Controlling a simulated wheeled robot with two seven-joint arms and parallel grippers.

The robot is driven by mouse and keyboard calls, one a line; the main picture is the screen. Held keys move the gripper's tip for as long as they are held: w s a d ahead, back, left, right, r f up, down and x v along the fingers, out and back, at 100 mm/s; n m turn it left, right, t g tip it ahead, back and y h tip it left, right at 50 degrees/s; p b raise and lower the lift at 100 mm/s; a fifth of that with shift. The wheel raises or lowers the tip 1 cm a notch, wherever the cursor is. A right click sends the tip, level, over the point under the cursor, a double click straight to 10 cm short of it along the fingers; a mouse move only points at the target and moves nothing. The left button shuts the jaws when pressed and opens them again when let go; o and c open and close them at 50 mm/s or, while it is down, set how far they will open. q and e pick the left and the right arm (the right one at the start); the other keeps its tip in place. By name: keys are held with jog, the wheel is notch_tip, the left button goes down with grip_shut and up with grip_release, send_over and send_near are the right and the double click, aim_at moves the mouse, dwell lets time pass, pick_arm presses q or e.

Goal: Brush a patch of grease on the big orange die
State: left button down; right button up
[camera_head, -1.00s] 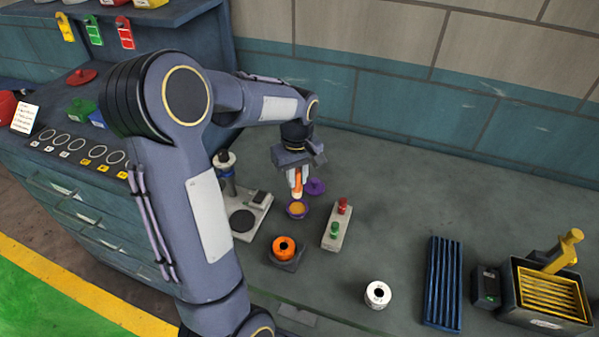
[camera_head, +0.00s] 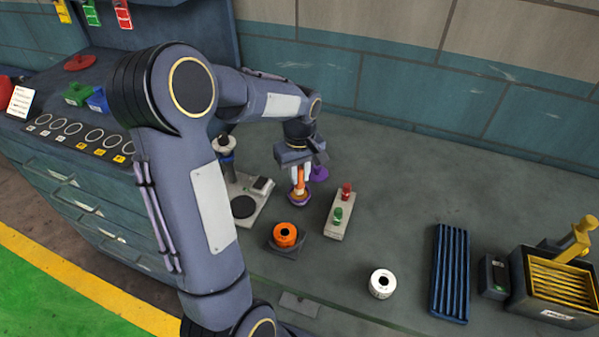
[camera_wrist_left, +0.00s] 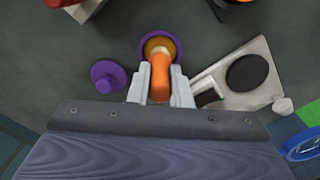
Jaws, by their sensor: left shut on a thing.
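My left gripper (camera_head: 301,174) is shut on a brush with an orange handle (camera_wrist_left: 160,78). It holds the brush pointing down over a small purple pot (camera_head: 298,201). In the left wrist view the brush's pale lower end is inside the rim of the pot (camera_wrist_left: 174,43), over tan grease (camera_wrist_left: 150,44). I cannot tell how deep it reaches. The big orange die (camera_head: 285,235) sits on a dark square base in front of the pot, its top hole facing up. My right gripper is not in view.
A purple lid (camera_head: 319,173) lies beside the pot. A block with red and green buttons (camera_head: 340,217) stands right of it, a grey stand (camera_head: 250,205) left. A white ring (camera_head: 382,283), a blue ribbed tray (camera_head: 451,275) and a bin (camera_head: 555,290) are farther right. The back right bench is clear.

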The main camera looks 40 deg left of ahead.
pick_arm(q)
jog(key=shift+f+b, duration=0.4)
jog(key=shift+f, duration=0.2)
dwell(1.3)
jog(key=shift+r, duration=0.1)
jog(key=shift+r+p, duration=2.85)
jog(key=shift+r, duration=0.65)
